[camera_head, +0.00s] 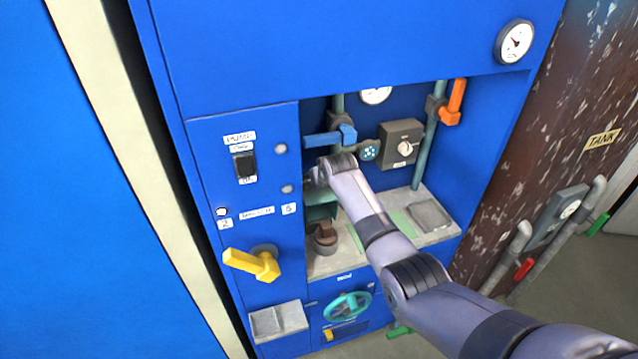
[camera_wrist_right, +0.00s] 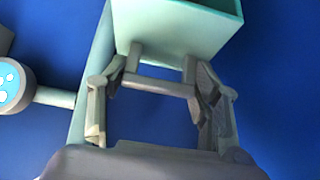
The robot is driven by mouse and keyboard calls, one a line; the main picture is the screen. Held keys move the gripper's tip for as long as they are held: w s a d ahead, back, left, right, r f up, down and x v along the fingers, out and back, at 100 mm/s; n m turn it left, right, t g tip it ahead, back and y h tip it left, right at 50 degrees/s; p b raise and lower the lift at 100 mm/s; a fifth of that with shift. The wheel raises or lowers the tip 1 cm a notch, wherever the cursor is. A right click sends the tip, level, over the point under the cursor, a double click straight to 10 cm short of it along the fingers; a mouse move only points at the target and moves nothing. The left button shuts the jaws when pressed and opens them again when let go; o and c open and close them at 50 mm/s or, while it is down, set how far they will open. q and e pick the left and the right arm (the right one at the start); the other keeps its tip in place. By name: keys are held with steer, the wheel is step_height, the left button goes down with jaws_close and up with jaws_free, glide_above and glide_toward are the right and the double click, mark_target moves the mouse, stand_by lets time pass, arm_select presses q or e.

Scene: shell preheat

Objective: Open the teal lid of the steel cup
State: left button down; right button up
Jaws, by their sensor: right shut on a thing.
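My right gripper (camera_head: 316,177) reaches into the recess of the blue cabinet, mostly hidden by its own wrist. In the wrist view, the right gripper (camera_wrist_right: 160,87) has its fingers on either side of a grey bar handle (camera_wrist_right: 155,86) and is shut on it. The handle joins a teal box-like part (camera_wrist_right: 175,35) with an open, darker inside. In the head view, a teal part (camera_head: 320,212) shows just below my wrist. I cannot clearly tell the steel cup or its lid from these parts. My left gripper is not in view.
A blue lever (camera_head: 330,137), a dotted teal disc (camera_head: 370,151) and a grey knob box (camera_head: 401,145) are close around my wrist. A brown round part (camera_head: 325,238) stands below. A yellow handle (camera_head: 253,264) sticks out at left.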

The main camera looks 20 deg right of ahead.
steer(key=shift+w+r, duration=0.25)
steer(key=shift+r, duration=0.25)
steer(key=o, duration=1.7)
steer(key=shift+s+f, duration=0.15)
steer(key=shift+f, duration=0.15)
steer(key=shift+v, duration=6)
